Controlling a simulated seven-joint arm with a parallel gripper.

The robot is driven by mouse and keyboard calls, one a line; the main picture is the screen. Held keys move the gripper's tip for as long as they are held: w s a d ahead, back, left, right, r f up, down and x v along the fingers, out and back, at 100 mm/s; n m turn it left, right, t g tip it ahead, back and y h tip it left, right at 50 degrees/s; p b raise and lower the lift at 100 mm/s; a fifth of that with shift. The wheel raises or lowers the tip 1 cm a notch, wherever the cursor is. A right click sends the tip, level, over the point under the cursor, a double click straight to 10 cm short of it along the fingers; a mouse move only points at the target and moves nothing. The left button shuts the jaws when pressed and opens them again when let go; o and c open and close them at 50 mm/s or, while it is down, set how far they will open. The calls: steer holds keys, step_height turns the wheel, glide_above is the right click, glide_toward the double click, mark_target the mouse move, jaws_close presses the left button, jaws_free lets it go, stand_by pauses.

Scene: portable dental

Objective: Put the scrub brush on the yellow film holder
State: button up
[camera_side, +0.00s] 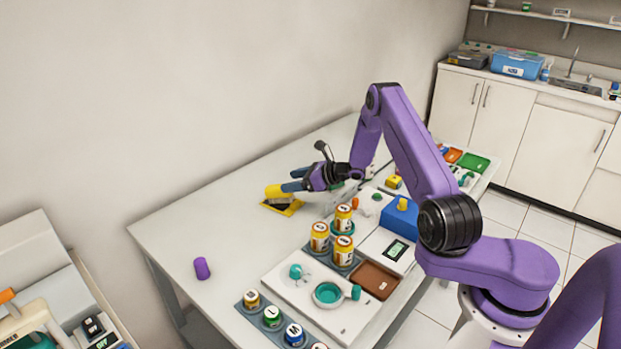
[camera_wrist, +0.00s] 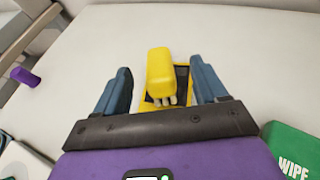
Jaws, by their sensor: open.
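The scrub brush (camera_wrist: 160,72), a yellow block with pale bristles, sits over the yellow film holder (camera_wrist: 181,76), a flat yellow frame with a dark middle. In the side view the brush (camera_side: 274,190) appears to rest on the film holder (camera_side: 291,209), near its far-left edge. I cannot tell whether all its bristles touch it. My gripper (camera_wrist: 160,80) is open, with one blue finger on each side of the brush and visible gaps between. In the side view my gripper (camera_side: 293,180) reaches in low from the right. The brush hides part of the holder.
A purple cylinder (camera_side: 202,268) lies to the left on the white table. A green WIPE box (camera_wrist: 291,150) is at lower right. The table's left part is mostly clear.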

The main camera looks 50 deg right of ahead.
steer(key=v, duration=0.6)
steer(key=a+r+n+g+y, duration=0.3)
steer(key=a+n, duration=0.1)
steer(key=a, duration=0.3)
steer(key=a+r+n+g+y, duration=0.2)
steer(key=a+r+n, duration=0.1)
steer(key=a+n, duration=0.3)
steer(key=s+a+r+n+g, duration=0.4)
steer(key=s+a+n+g, duration=0.4)
steer(key=s+a+n, duration=0.4)
steer(key=s+a+r+n+g+h, duration=0.1)
steer(key=s+n+g+h, duration=0.1)
steer(key=s+n, duration=0.35)
steer(key=s+a+r+n+g+h, duration=0.1)
steer(key=s+a+r+n+h, duration=0.15)
steer(key=s, duration=0.55)
steer(key=s+d+n+t+h, duration=0.1)
steer(key=s+d+n+h, duration=0.1)
steer(key=s+d+n, duration=0.2)
steer(key=s+d+r+n+t+h, duration=0.1)
steer(key=s+d+n, duration=0.4)
steer(key=s+n, duration=0.5)
steer(key=shift+s+d+r+t+h, duration=0.15)
steer(key=shift+d+r+t+h, duration=0.1)
steer(key=shift+t+h, duration=0.7)
